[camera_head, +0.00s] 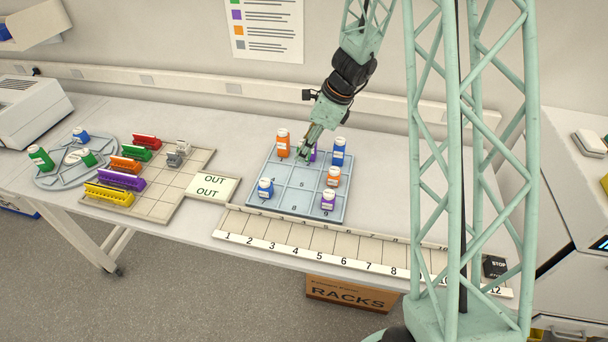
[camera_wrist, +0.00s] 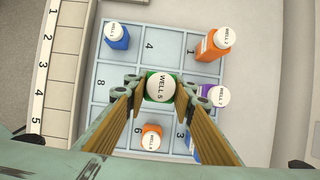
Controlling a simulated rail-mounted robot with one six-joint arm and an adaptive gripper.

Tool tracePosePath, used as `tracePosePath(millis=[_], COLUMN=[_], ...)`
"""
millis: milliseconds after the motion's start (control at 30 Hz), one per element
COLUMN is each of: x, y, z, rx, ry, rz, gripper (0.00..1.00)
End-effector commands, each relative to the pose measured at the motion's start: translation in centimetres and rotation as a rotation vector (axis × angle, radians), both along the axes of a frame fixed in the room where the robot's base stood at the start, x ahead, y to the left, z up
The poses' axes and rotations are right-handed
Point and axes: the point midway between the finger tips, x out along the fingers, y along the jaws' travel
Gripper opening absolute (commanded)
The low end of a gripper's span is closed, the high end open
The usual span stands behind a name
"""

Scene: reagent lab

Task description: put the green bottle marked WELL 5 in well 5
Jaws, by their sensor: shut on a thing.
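The green bottle (camera_wrist: 176,78) has a white cap reading WELL 5 and sits between my gripper's fingers (camera_wrist: 160,88) in the wrist view. My gripper is shut on it. In the head view my gripper (camera_head: 304,158) points down over the blue numbered tray (camera_head: 283,197), just behind the printed 5, and mostly hides the bottle. Well 5 (camera_head: 301,184) is the tray's middle cell, and no bottle stands on its visible part. I cannot tell how high the bottle's base is above the tray.
Orange (camera_head: 283,145), purple (camera_head: 313,155) and blue (camera_head: 338,153) bottles stand along the tray's back row. An orange bottle (camera_head: 333,178) is right of well 5; blue (camera_head: 265,189) and purple (camera_head: 328,201) ones are at the front corners. A numbered strip (camera_head: 318,253) lies in front.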

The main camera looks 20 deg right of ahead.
Motion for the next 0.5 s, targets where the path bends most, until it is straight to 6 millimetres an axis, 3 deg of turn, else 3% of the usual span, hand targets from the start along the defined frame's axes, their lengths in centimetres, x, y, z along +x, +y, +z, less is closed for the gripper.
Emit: tracePosePath(millis=[300,500], x=[-0.1,0.0], y=[0.0,0.0], z=[-4.0,-5.5], rx=[0.0,0.001], ry=[0.002,0.001], rz=[0.0,0.0], gripper=[0.13,0.13])
